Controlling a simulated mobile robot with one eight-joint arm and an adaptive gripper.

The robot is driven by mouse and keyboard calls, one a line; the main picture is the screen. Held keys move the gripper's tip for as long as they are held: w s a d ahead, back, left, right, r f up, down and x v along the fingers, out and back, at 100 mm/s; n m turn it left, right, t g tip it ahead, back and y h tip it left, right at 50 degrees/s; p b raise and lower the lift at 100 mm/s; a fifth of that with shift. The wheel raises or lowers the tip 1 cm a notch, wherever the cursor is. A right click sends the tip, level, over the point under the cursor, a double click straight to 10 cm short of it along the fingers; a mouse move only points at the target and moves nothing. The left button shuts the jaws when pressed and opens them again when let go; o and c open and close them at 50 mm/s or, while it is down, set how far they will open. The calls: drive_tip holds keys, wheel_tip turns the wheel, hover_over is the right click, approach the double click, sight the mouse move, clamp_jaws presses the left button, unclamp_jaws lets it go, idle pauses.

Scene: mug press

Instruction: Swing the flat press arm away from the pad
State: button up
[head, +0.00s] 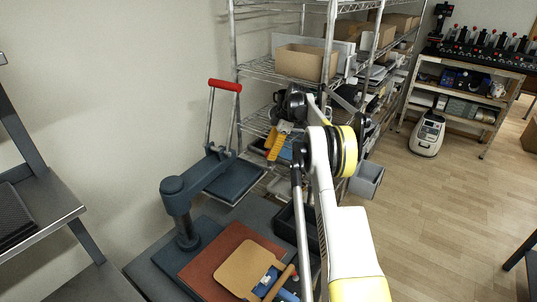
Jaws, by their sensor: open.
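The flat press arm is dark blue-grey. It runs from a round post (187,235) to a flat rectangular platen (232,180), with a frame rising to a red handle (225,85). The platen hangs toward the back, apart from the reddish-brown pad (205,268) in front; nothing of the press covers the visible pad. A tan sheet (245,266) lies on the pad. My gripper (274,148), with yellow-orange fingers, is open, to the right of the handle and platen in the picture and seemingly apart from both. My arm hides part of the bench at right.
A wire shelf (262,68) with a cardboard box (305,62) stands behind my gripper. A grey bin (367,180) stands right of my arm. A metal rack (50,215) is at left.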

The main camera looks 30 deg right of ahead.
drive_tip(key=v, duration=1)
drive_tip(key=shift+r, duration=0.4)
drive_tip(key=shift+s, duration=0.1)
